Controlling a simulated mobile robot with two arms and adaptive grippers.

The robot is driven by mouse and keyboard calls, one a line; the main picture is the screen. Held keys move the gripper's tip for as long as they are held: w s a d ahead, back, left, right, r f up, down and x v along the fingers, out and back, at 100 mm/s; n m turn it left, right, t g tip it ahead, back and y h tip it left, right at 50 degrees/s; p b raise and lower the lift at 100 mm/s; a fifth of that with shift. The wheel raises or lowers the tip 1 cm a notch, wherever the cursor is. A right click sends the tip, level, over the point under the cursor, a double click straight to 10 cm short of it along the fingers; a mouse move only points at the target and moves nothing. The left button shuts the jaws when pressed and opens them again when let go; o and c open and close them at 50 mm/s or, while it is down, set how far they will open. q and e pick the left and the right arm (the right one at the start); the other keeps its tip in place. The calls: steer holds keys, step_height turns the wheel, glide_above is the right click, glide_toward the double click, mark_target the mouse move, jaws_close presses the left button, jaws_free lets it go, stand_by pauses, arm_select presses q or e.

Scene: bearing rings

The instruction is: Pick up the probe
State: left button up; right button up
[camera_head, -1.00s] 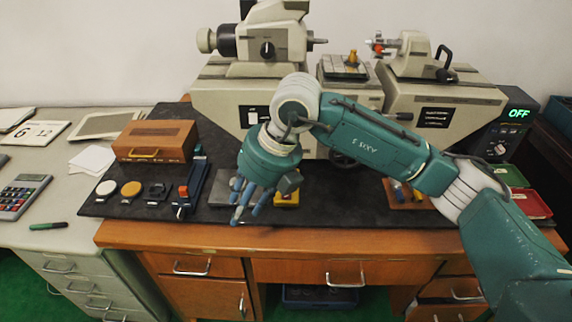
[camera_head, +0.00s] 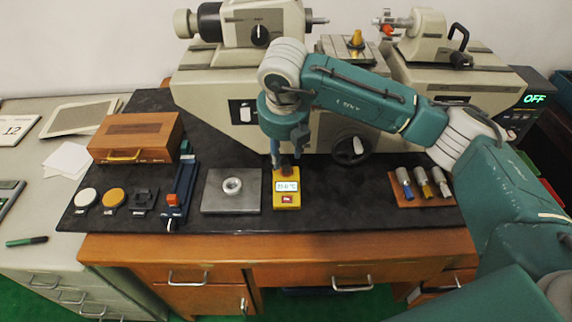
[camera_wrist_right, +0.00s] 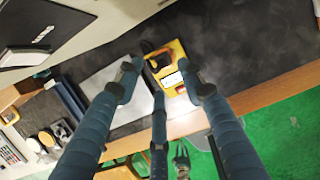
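A yellow handheld meter (camera_head: 287,202) with a lit display lies on the black mat, right of a grey metal plate (camera_head: 218,203) bearing a steel ring (camera_head: 232,186). A small dark and reddish piece, possibly the probe (camera_head: 286,171), shows at the meter's far end, partly covered by my fingers. In the right wrist view the yellow meter (camera_wrist_right: 177,84) lies beyond the fingers, with a dark piece (camera_wrist_right: 157,62) along its side. My right gripper (camera_head: 287,158) points down above the meter's far end. Its fingers (camera_wrist_right: 158,80) are spread, with nothing visibly held. My left gripper is out of view.
A wooden block with several metal cylinders (camera_head: 418,188) stands at right. A blue tool with an orange part (camera_head: 178,192), small discs and a wooden box (camera_head: 135,138) are at left. The large machine (camera_head: 205,105) stands close behind my gripper.

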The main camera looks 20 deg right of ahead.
mark_target(286, 162)
steer(key=shift+w+d+f+p, duration=0.15)
steer(key=shift+f+p, duration=0.15)
steer(key=shift+f, duration=0.1)
steer(key=x, duration=0.1)
steer(key=p+x, duration=0.1)
steer(key=x, duration=0.1)
steer(key=shift+d+f+p, duration=0.2)
steer(key=shift+d+p, duration=0.1)
steer(key=shift+p, duration=0.05)
steer(key=shift+f, duration=0.35)
steer(key=shift+w+f, duration=0.15)
steer(key=shift+f, duration=0.05)
steer(key=c, duration=0.4)
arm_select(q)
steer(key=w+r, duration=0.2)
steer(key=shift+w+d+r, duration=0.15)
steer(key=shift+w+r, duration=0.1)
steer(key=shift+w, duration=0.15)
arm_select(e)
jaws_close()
